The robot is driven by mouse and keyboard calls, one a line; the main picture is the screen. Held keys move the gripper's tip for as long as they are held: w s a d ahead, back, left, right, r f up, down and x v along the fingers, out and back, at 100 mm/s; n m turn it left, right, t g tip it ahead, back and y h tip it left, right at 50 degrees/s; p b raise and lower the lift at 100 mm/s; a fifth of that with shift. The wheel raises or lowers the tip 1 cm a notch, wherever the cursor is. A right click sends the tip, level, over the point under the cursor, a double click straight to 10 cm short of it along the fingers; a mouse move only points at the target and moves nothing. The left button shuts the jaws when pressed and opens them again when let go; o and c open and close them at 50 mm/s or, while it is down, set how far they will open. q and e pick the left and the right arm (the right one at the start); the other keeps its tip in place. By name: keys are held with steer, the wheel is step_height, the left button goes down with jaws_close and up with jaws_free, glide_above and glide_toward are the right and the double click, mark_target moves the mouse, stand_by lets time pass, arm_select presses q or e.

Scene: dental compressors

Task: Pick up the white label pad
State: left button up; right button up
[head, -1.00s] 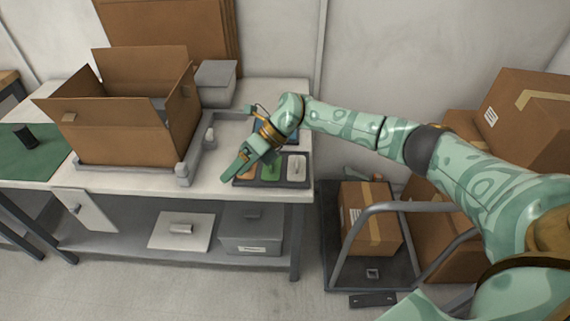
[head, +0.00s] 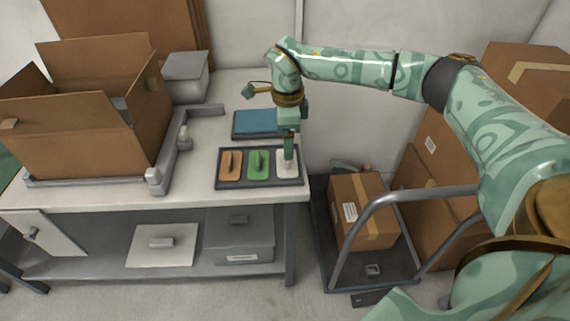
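The white label pad (head: 288,170) lies in the right-hand slot of a dark tray (head: 217,184) on the workbench. An orange pad (head: 231,166) and a green pad (head: 258,165) lie in the slots to its left. My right gripper (head: 288,158) points down over the white pad and covers its upper part. Its fingers overlap the pad's handle in the picture, so I cannot tell whether they are open or shut, or touching it. My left gripper is not in view.
A blue flat item (head: 256,123) lies behind the tray. An open cardboard box (head: 75,125) stands on the left of the workbench (head: 100,198). A grey box (head: 186,75) stands at the back. A cart with a carton (head: 363,210) is at the right.

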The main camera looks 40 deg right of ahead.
step_height(320, 180, down, 6)
steer(key=b, duration=0.2)
steer(key=shift+r+b, duration=0.2)
steer(key=shift+b, duration=0.1)
steer(key=shift+s+a+r, duration=0.1)
steer(key=shift+r, duration=0.05)
steer(key=shift+c, duration=0.6)
steer(key=c, duration=0.9)
